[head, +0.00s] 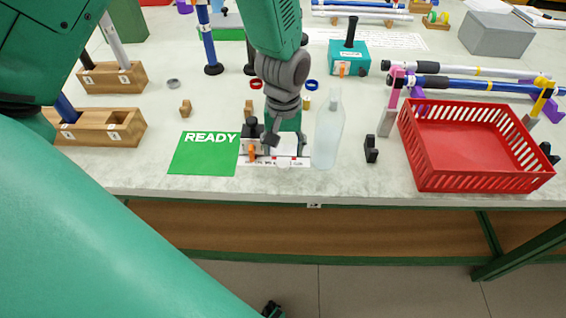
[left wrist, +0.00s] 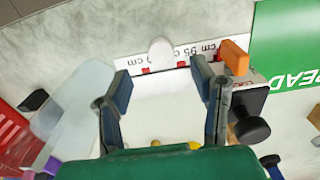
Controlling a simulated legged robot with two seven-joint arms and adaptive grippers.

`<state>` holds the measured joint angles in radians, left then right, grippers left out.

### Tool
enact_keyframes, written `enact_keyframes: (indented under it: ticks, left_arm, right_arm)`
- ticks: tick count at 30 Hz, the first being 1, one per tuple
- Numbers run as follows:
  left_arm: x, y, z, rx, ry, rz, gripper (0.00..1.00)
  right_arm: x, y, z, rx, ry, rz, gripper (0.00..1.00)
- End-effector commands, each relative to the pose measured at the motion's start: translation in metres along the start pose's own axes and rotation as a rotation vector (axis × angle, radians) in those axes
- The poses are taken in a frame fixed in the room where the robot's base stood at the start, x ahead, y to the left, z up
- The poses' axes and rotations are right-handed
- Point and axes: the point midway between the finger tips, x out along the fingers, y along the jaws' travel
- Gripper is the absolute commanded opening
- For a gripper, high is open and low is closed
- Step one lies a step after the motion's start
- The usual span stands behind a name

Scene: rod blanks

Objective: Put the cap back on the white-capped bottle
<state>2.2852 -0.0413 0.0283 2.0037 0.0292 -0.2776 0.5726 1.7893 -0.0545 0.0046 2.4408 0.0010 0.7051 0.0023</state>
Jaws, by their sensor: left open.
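A translucent pale bottle (head: 329,135) stands upright near the table's front edge, just right of my left gripper (head: 285,150). It also shows at the left of the left wrist view (left wrist: 75,108); I see no white cap on its neck. A small round white piece, which looks like the cap (left wrist: 161,51), is on or above the printed ruler strip (left wrist: 185,57). My left gripper (left wrist: 161,78) is open, pointing down, with the white piece just beyond the gap between its fingertips. My right gripper is not in view.
A green READY mat (head: 205,155) lies left of the gripper. A black-knobbed fixture with an orange lever (left wrist: 236,57) is close beside one finger. A red basket (head: 480,184) and a small black holder (head: 371,150) are to the right. Wooden blocks (head: 98,127) stand left.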

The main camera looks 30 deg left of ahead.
Motion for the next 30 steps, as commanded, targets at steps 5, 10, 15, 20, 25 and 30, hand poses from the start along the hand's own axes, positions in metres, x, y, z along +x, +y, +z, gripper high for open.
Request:
enact_keyframes:
  ticks: [5, 10, 15, 20, 25, 30]
  left_arm:
    - [0.024, -0.002, 0.001, 0.001, -0.002, -0.004, 0.52]
    - [0.045, -0.001, 0.001, 0.002, 0.001, -0.005, 0.52]
    - [0.051, -0.003, 0.001, 0.001, 0.002, -0.002, 0.52]
    - [0.050, -0.003, 0.000, 0.001, 0.001, -0.002, 0.52]
    - [0.051, -0.003, 0.000, 0.001, 0.001, -0.001, 0.33]
    - [0.050, -0.003, 0.000, 0.001, 0.001, -0.003, 0.19]
  right_arm:
    - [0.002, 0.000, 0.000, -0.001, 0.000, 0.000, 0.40]
    - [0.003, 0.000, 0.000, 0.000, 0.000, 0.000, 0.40]
    - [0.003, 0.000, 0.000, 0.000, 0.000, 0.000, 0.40]
    - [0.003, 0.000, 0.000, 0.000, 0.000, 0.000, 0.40]
    - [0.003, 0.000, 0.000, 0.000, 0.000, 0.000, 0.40]
    - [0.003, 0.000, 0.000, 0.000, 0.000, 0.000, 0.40]
